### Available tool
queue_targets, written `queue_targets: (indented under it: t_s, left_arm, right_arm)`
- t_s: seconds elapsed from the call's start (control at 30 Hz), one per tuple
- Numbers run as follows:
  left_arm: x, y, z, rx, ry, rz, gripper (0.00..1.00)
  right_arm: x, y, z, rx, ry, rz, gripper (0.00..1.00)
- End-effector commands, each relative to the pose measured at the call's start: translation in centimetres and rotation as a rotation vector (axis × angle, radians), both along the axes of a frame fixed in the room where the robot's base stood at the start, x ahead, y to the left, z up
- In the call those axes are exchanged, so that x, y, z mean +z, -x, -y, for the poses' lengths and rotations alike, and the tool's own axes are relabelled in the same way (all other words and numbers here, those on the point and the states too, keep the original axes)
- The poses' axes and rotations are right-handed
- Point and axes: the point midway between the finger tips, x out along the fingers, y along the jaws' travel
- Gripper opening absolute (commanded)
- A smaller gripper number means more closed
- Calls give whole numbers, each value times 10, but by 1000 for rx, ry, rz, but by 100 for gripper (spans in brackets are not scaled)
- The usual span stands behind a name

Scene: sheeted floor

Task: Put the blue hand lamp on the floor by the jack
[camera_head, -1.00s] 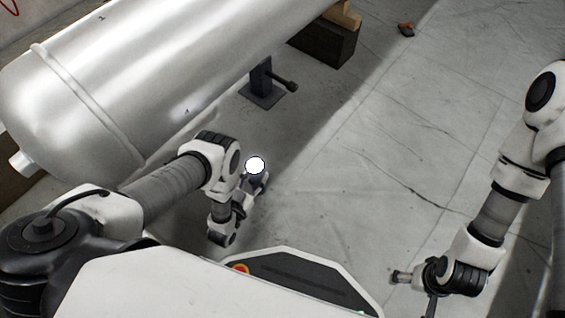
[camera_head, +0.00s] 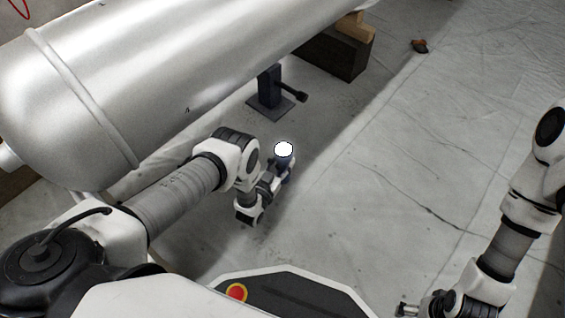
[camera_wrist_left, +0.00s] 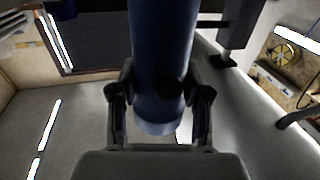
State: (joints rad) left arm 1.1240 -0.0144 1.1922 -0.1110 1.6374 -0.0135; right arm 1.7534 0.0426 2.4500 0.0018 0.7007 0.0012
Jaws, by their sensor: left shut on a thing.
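The blue hand lamp (camera_head: 286,163) stands upright in the head view, its round top glowing white. My left gripper (camera_head: 277,176) is shut on it. In the left wrist view the lamp's blue body (camera_wrist_left: 160,65) runs between the two fingers (camera_wrist_left: 160,108). The jack (camera_head: 270,88) is a dark post on a square base plate with a side handle, under the silver tank. The lamp is nearer my base than the jack, with a gap of floor between them in the picture.
The large silver tank (camera_head: 130,70) lies above the jack and along the upper left. A dark block with wood (camera_head: 335,55) supports it. A small brown scrap (camera_head: 419,46) lies on the floor (camera_head: 400,160). The floor right of the lamp is clear.

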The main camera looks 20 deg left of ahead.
Motion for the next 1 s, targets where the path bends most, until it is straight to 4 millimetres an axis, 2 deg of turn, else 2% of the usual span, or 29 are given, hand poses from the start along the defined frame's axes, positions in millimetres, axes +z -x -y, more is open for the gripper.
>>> queue_targets:
  t_s: [0.1,0.13,0.17,0.2,0.57,0.67,1.0]
  left_arm:
    - [-4,0,0,0,0,1,0]
    - [-3,0,0,0,0,0,58]
    - [-2,0,0,0,0,0,68]
    - [-2,0,0,0,0,0,72]
    - [3,2,0,0,0,0,72]
    - [4,18,-2,0,0,-2,72]
    - [4,101,-13,1,0,-3,72]
  right_arm:
    - [-4,0,0,0,0,0,89]
    - [-3,0,0,0,0,0,89]
    - [-2,0,0,0,0,0,89]
    - [-2,0,0,0,0,0,89]
    - [3,0,0,0,0,-1,89]
    - [12,1,0,1,0,-2,89]
    - [46,2,-1,5,-1,-4,89]
